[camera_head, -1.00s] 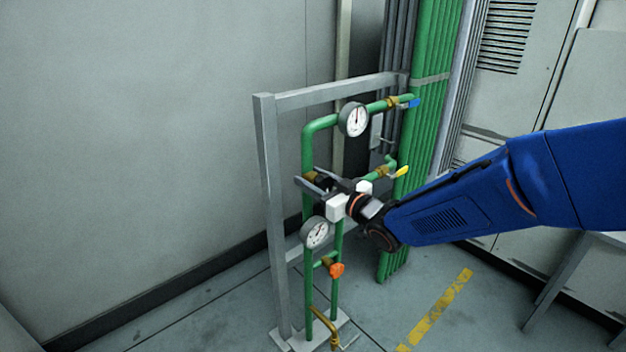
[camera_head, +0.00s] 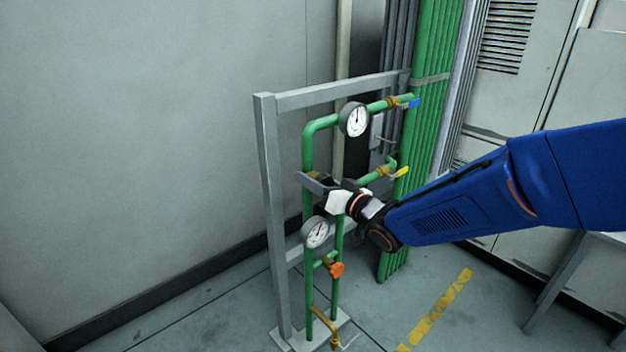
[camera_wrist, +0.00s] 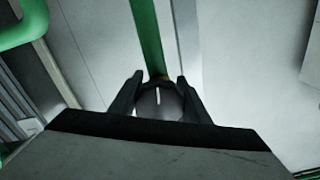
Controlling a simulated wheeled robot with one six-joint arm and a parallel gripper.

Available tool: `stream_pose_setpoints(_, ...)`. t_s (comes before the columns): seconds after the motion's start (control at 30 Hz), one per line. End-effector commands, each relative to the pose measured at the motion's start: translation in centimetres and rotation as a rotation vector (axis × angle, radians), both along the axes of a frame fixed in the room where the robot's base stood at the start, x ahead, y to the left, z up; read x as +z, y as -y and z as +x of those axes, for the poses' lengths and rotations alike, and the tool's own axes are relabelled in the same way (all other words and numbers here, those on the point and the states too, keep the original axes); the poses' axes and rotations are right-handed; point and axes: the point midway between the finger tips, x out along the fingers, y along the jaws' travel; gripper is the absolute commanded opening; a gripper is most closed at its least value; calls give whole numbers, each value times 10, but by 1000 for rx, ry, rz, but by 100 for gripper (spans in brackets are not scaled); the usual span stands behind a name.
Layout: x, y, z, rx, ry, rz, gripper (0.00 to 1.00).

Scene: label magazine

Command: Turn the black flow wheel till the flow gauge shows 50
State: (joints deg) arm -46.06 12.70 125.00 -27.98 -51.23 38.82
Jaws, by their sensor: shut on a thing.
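The black flow wheel (camera_wrist: 158,106) shows in the wrist view as a dark round knob with a white mark pointing nearly straight up. My gripper (camera_wrist: 161,80) has one finger on each side of it and is shut on it. In the head view my gripper (camera_head: 313,181) is at the left green pipe, and the wheel is mostly hidden there. A round white gauge (camera_head: 354,120) sits above, its needle near upright. A second gauge (camera_head: 316,232) sits below, its needle leaning up and right. Their labels and numbers are too small to read.
A grey frame (camera_head: 270,200) stands behind the green pipes. Blue (camera_head: 413,103), yellow (camera_head: 401,172) and orange (camera_head: 337,269) valve handles are nearby, and a brass tap (camera_head: 325,322) is low down. Thick green pipes (camera_head: 432,110) rise behind. The floor at left is clear.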

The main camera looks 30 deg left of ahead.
Motion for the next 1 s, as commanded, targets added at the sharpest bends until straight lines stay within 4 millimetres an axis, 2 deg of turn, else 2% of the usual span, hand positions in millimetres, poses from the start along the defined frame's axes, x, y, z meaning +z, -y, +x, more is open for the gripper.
stream_pose_setpoints(0.03, 0, 0, 0, -1, 0, 0, 47)
stream_pose_setpoints(0.1, 0, 0, 0, -1, 0, 0, 61)
stream_pose_setpoints(0.4, 0, 1, 0, 0, 1, 0, 61)
stream_pose_setpoints(0.53, 0, 8, -3, -1, 1, -1, 61)
stream_pose_setpoints(0.67, 0, 26, -10, -1, 2, 0, 61)
stream_pose_setpoints(1.0, 0, 89, -36, -2, 1, 0, 61)
